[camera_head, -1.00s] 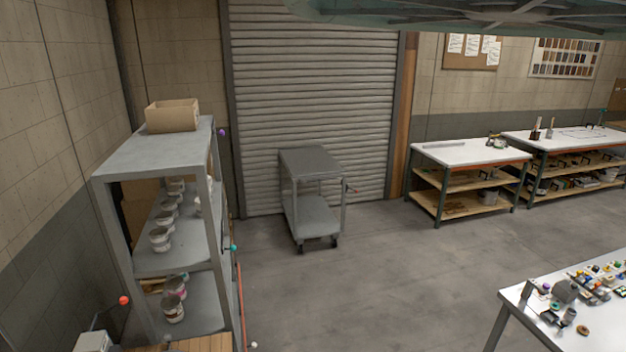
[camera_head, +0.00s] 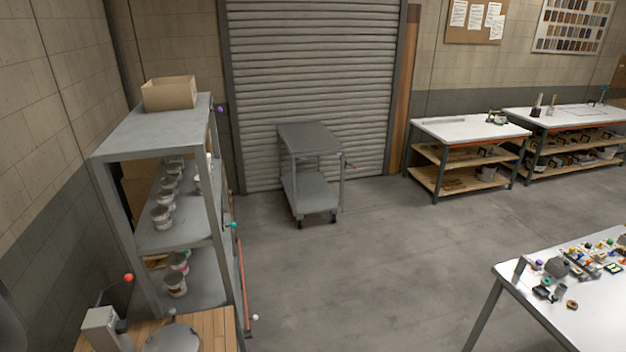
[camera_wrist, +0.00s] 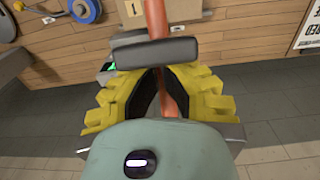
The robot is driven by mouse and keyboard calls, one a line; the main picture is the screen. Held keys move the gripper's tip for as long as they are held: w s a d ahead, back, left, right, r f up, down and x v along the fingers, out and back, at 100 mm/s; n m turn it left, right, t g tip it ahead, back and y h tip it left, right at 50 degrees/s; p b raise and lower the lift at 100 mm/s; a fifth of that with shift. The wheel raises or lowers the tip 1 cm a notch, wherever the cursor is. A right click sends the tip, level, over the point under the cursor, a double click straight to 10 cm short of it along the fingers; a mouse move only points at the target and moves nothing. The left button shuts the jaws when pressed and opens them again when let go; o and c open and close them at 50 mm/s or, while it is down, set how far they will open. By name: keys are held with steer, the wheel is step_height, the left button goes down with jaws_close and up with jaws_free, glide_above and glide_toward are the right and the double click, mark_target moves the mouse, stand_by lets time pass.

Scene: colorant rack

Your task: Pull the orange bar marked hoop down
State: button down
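In the wrist view an orange bar (camera_wrist: 155,18) comes down from the top edge, passes behind a dark grey crosspiece, and shows again between the fingers of my gripper (camera_wrist: 160,85). The yellow fingers with dark pads lie on either side of it. Whether the pads press on the bar is not clear. No hoop marking is readable. My gripper is not in the head view. A thin orange-red bar (camera_head: 242,283) stands upright along the right side of the grey shelf there; I cannot tell if it is the same bar.
The grey shelf (camera_head: 155,125) holds several cans and a cardboard box (camera_head: 169,93). A grey cart (camera_head: 311,190) stands before the roller shutter. A white table (camera_head: 590,310) with small parts is at lower right. The floor between is clear. A wood-panelled wall (camera_wrist: 235,40) shows in the wrist view.

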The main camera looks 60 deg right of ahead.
steer(key=shift+s+d+f, duration=0.35)
steer(key=shift+s+d, duration=0.35)
steer(key=shift+d, duration=0.1)
steer(key=shift+s+d+f, duration=0.35)
steer(key=shift+s+d, duration=0.35)
steer(key=shift+d, duration=0.15)
steer(key=shift+s+d+f, duration=0.35)
steer(key=shift+s+d, duration=0.35)
steer(key=shift+d, duration=0.1)
